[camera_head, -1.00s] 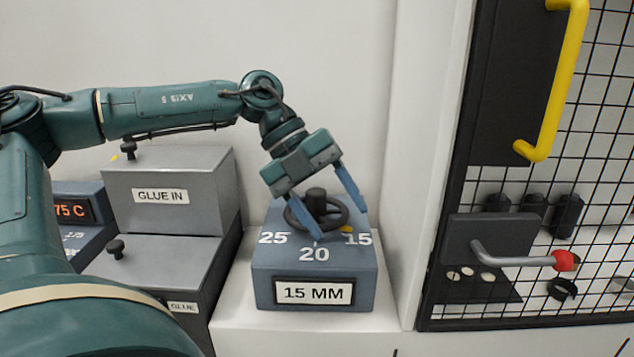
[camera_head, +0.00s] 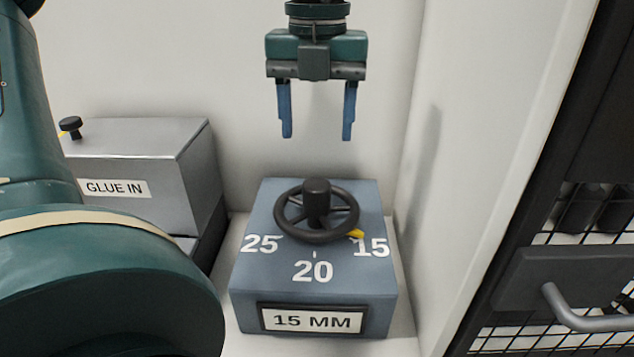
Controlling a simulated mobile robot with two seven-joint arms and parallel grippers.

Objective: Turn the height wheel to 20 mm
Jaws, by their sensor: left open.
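The black height wheel (camera_head: 348,213) with its central hub sits on top of a blue-grey box (camera_head: 250,295). The box top is marked 25, 20 and 15 from left to right. A yellow pointer (camera_head: 356,234) on the wheel's rim is at the 15 mark. The label (camera_head: 312,320) on the box front reads 15 MM. My left gripper (camera_head: 317,136) is open and empty, fingers pointing down, above the wheel and apart from it. My right gripper is not in view.
A grey GLUE IN box (camera_head: 150,165) with a black knob (camera_head: 70,125) stands to the left. A white panel (camera_head: 480,130) rises close on the right, with a black mesh door and grey handle (camera_head: 585,318) beyond it. My arm fills the lower left.

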